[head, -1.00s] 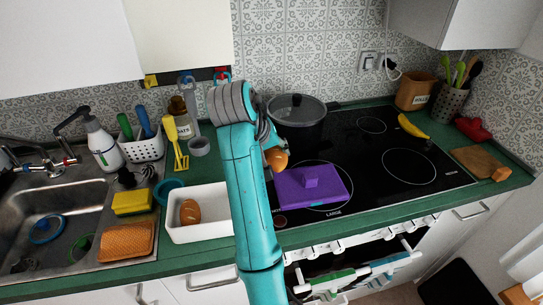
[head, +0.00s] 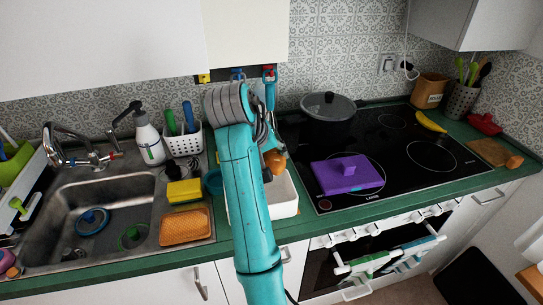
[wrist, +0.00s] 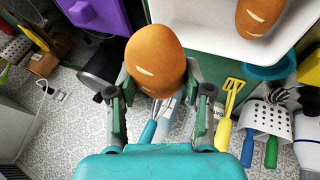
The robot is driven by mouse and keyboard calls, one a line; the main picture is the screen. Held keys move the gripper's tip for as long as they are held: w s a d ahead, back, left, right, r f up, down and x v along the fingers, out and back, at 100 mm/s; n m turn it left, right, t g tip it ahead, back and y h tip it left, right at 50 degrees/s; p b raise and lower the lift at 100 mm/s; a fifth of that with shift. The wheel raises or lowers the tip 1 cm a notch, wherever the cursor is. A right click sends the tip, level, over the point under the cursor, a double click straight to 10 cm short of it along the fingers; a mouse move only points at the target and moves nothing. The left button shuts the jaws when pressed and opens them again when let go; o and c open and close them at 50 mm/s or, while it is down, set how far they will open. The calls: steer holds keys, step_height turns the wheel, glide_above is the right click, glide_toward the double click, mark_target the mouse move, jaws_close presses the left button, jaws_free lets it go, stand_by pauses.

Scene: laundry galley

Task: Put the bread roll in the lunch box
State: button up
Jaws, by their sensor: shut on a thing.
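A brown bread roll (wrist: 156,60) with pale slashes is held between the fingers of my gripper (wrist: 157,92); it also shows in the head view (head: 274,161). My gripper is shut on it and holds it up over the counter. A white open box (head: 283,198), which looks like the lunch box, stands on the counter behind my arm, partly hidden by it. In the wrist view the box (wrist: 213,37) is beyond the held roll, and a second similar roll (wrist: 262,12) lies in it.
A dark lidded pot (head: 328,115) stands at the back left of the cooktop (head: 390,145). A sponge (head: 184,191), a utensil basket (head: 186,142) and the sink (head: 105,205) are left of my arm. The yellow banana (head: 430,122) lies far right.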

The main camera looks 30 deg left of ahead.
steer(key=shift+f, duration=4.7)
steer(key=o, duration=1.2)
steer(key=shift+o, duration=0.2)
steer(key=shift+r, duration=3.5)
steer(key=shift+w, duration=0.1)
